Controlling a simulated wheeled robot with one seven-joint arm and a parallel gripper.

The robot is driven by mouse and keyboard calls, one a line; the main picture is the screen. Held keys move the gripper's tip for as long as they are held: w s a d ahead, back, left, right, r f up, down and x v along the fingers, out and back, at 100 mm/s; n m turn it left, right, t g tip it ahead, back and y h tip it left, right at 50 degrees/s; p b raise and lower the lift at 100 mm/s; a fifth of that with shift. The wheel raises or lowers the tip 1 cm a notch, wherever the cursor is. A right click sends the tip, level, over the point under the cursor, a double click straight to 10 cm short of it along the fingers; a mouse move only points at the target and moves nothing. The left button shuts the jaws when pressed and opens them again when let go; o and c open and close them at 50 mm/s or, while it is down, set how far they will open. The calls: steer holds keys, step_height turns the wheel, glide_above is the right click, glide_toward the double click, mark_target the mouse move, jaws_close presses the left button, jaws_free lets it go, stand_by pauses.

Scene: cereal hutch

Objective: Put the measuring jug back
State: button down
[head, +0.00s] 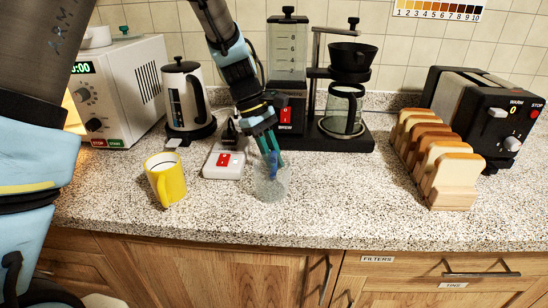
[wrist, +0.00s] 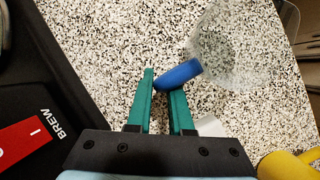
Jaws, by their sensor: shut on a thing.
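The measuring jug (head: 272,184) is a clear vessel with a blue handle, at the front middle of the speckled worktop. In the wrist view the jug (wrist: 235,45) is at the upper right, with its blue handle (wrist: 178,75) reaching between my green fingertips. My gripper (head: 268,146) comes down from above and behind the jug and is shut on the handle. It also shows in the wrist view (wrist: 164,88). The jug looks roughly upright; I cannot tell whether its base touches the worktop.
A yellow mug (head: 166,179) and a white device with a red patch (head: 224,161) stand left of the jug. A coffee maker (head: 340,118) is behind, with a kettle (head: 184,98) at back left. A toast rack (head: 440,165) and toaster (head: 490,110) are right. Worktop right of the jug is clear.

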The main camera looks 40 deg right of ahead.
steer(key=shift+f, duration=0.15)
steer(key=c, duration=0.8)
jaws_free()
steer(key=b+v, duration=0.1)
steer(key=v, duration=1.1)
steer(key=shift+r+b, duration=0.25)
steer(key=shift+b, duration=0.05)
steer(key=shift+w+a, duration=0.1)
